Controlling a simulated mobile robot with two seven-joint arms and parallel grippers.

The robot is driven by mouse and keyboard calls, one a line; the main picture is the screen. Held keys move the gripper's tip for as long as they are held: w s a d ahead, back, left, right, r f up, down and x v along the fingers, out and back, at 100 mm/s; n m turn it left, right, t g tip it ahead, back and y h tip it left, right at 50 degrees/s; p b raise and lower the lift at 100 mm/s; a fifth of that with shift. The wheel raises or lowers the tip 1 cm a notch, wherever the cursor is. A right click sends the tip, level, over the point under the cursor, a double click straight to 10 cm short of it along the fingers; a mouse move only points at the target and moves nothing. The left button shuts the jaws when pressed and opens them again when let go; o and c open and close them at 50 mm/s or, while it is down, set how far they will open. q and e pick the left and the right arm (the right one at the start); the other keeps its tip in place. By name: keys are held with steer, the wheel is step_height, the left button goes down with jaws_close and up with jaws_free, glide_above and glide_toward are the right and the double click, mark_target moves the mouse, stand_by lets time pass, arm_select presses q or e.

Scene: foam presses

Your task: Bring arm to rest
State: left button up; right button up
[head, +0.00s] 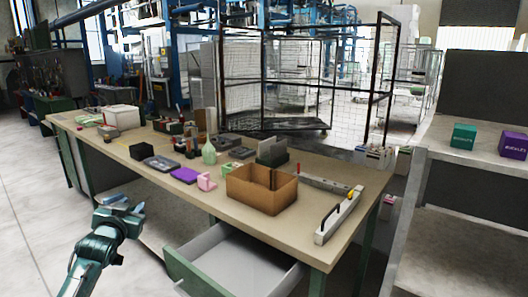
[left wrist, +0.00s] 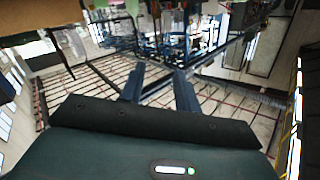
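My left arm comes in at the lower left of the head view, and its gripper (head: 121,203) is beside the workbench's front edge, below the top. In the left wrist view the two fingers of my left gripper (left wrist: 160,90) stand apart with nothing between them. The left gripper touches nothing that I can see. My right arm and right gripper are not in view.
The workbench (head: 225,205) holds a cardboard box (head: 262,188), a pink mug (head: 206,181), a green vase (head: 209,154) and a purple item (head: 185,175). An open drawer (head: 235,262) juts out at the front. Shelves (head: 465,163) stand right. Floor at left is clear.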

arm_select(q)
steer(key=s+d+f+m+g+h, duration=0.1)
steer(key=s+d+f+g+h, duration=0.1)
steer(key=s+d+f, duration=0.65)
steer(key=s+d+f+m+g+h, duration=0.15)
steer(key=s+d+f, duration=0.35)
steer(key=s+f, duration=0.6)
steer(key=s+d+f+n+g+h, duration=0.1)
steer(key=s+d+f, duration=0.2)
steer(key=s, duration=0.7)
steer(key=s+d+f+n+g+h, duration=0.1)
steer(key=s+d+f, duration=0.2)
steer(key=s, duration=0.7)
steer(key=shift+d+f+g, duration=0.2)
steer(key=shift+d+g, duration=0.15)
steer(key=shift+d, duration=0.6)
